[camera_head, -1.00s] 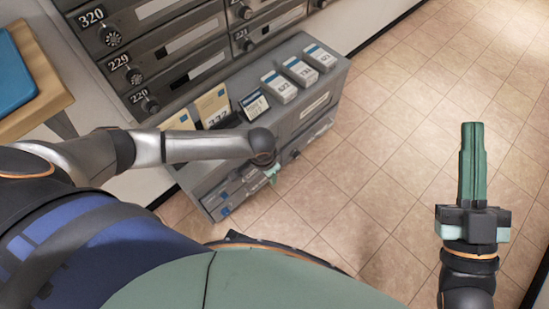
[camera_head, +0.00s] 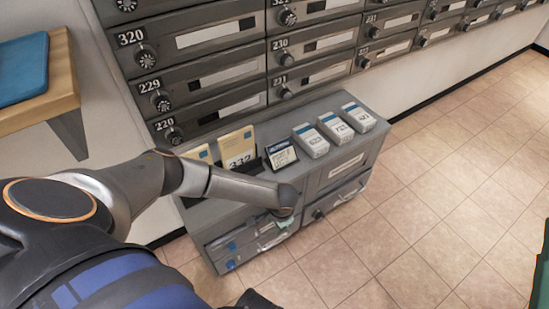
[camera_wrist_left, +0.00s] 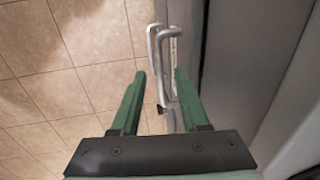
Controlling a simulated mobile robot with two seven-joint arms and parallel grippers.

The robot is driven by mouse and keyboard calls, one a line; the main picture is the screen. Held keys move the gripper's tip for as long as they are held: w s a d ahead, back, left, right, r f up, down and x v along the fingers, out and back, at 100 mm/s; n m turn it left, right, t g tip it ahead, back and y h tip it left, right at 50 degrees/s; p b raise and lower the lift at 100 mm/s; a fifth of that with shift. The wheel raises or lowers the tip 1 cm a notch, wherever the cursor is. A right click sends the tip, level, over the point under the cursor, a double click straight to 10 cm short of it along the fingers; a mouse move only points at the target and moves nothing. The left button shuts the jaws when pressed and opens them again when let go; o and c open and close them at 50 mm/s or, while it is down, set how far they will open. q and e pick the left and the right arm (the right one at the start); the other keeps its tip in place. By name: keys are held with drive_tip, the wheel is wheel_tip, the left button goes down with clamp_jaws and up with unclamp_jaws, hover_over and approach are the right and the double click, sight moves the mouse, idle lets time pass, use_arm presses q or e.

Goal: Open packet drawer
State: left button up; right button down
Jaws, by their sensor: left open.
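A grey cabinet (camera_head: 330,130) stands below the mailboxes. Its front has drawers (camera_head: 235,246) with blue marks at lower left and a labelled panel (camera_head: 345,168) at right. Which one is the packet drawer I cannot tell. My left gripper (camera_head: 285,221) is in front of the cabinet's middle, and its wrist hides part of the front. In the left wrist view its green fingers (camera_wrist_left: 160,92) are open, with a pale metal bar handle (camera_wrist_left: 161,60) ahead of and partly between them. Contact cannot be told. A green part, perhaps my right gripper (camera_head: 520,277), is cut off at the right edge.
Numbered mailboxes (camera_head: 215,75) line the wall. A wooden shelf (camera_head: 45,95) juts out at left. The tiled floor (camera_head: 450,200) at right is clear.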

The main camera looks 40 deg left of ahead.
use_arm(q)
drive_tip(key=shift+a+f+b, duration=0.2)
drive_tip(key=shift+f+b, duration=0.25)
drive_tip(key=shift+f, duration=0.85)
drive_tip(key=shift+c, duration=0.4)
clamp_jaws()
